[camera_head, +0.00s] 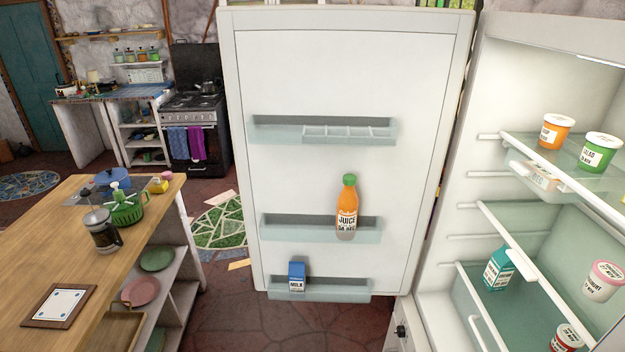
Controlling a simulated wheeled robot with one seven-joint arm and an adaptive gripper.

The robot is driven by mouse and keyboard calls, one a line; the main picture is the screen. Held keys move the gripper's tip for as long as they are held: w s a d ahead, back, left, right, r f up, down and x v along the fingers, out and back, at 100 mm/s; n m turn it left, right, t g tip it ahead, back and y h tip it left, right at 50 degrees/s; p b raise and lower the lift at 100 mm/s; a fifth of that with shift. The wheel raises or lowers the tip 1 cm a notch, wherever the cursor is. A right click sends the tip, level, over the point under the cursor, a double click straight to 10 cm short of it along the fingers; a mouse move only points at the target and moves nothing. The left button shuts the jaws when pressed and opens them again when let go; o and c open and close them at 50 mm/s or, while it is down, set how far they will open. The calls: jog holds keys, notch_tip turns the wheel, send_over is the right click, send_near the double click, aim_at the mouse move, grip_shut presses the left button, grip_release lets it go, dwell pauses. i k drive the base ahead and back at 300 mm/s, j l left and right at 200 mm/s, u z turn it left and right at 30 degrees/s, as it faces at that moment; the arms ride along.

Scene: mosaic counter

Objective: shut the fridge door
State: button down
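The white fridge door (345,90) stands wide open in the middle of the head view, its inner face turned toward me. It hinges on its right side, next to the fridge body (500,70). An orange juice bottle (347,210) with a green cap stands in the middle door shelf. A blue and white milk carton (297,277) stands in the lowest door shelf. The top door shelf (380,130) looks empty. The open fridge interior with its glass shelves fills the right side. My gripper is not in view.
Inside the fridge are tubs such as an orange one (554,133), a green one (598,153), and a teal carton (497,270). A wooden counter (40,245) with a French press (103,232) and green pot stands at left. Red floor (245,320) shows between counter and door.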

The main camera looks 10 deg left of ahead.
aim_at(316, 95)
jog(key=j+u, duration=0.15)
jog(key=u, duration=2)
jog(key=i+j+z, duration=0.1)
jog(key=i+z, duration=0.2)
jog(key=i, duration=0.25)
jog(key=i+j+z, duration=0.3)
jog(key=i, duration=0.2)
jog(key=i+z, duration=0.4)
jog(key=i, duration=1.35)
jog(key=i+l+z, duration=0.1)
jog(key=i+z, duration=0.9)
jog(key=z, duration=0.15)
jog(key=i+j+z, duration=0.2)
jog(key=i+z, duration=0.2)
jog(key=z, duration=0.45)
jog(key=i+z, duration=0.1)
jog(key=z, duration=0.3)
jog(key=i+z, duration=0.1)
jog(key=z, duration=0.35)
jog(key=j+z, duration=0.1)
jog(key=z, duration=0.35)
jog(key=i+z, duration=0.1)
jog(key=z, duration=1.35)
jog(key=k+j+z, duration=0.2)
jog(key=j+z, duration=0.25)
jog(key=k+j+z, duration=0.3)
jog(key=z, duration=0.15)
jog(key=j, duration=0.15)
